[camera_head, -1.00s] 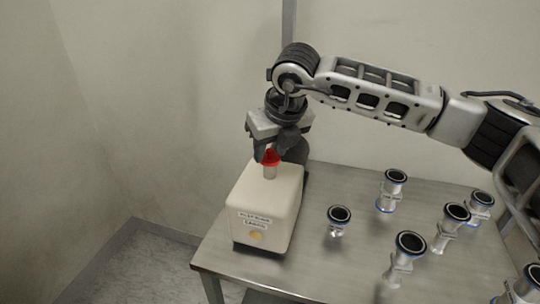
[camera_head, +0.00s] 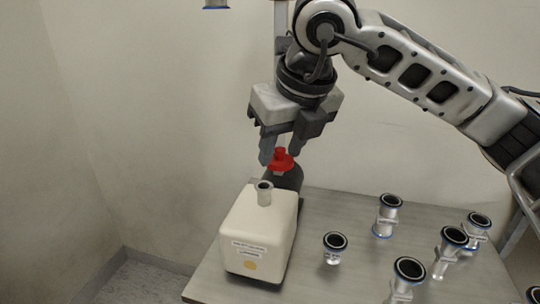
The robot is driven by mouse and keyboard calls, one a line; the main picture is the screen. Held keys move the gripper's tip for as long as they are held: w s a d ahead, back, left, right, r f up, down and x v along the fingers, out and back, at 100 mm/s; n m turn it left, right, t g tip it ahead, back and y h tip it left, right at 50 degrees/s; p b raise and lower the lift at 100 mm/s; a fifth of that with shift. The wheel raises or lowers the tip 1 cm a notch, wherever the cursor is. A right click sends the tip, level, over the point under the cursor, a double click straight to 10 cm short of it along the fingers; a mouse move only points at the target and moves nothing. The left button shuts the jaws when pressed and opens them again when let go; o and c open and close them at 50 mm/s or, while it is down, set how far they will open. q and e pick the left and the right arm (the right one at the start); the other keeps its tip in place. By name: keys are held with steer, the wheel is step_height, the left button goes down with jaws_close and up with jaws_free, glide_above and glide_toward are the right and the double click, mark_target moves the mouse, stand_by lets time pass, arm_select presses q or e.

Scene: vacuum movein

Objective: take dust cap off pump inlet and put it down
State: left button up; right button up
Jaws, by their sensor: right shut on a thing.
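The pump (camera_head: 258,232) is a cream box with a label and a yellow dot, standing at the left of the metal table. Its inlet (camera_head: 264,193) is a short upright metal tube on top, and its mouth is uncovered. The red dust cap (camera_head: 281,160) is in the air above and a little right of the inlet, apart from it. My right gripper (camera_head: 282,156) points down and is shut on the cap. Its fingers hide part of the cap. My left gripper is not in view.
Several metal flanged fittings with black and blue rings, such as one (camera_head: 334,248) near the pump, stand on the right of the table (camera_head: 312,215). A dark part (camera_head: 290,180) shows behind the pump. Bare tabletop lies between pump and fittings.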

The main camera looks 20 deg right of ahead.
steer(key=s+r+p, duration=0.1)
steer(key=s+r, duration=0.4)
stand_by(0.6)
steer(key=shift+w, duration=0.1)
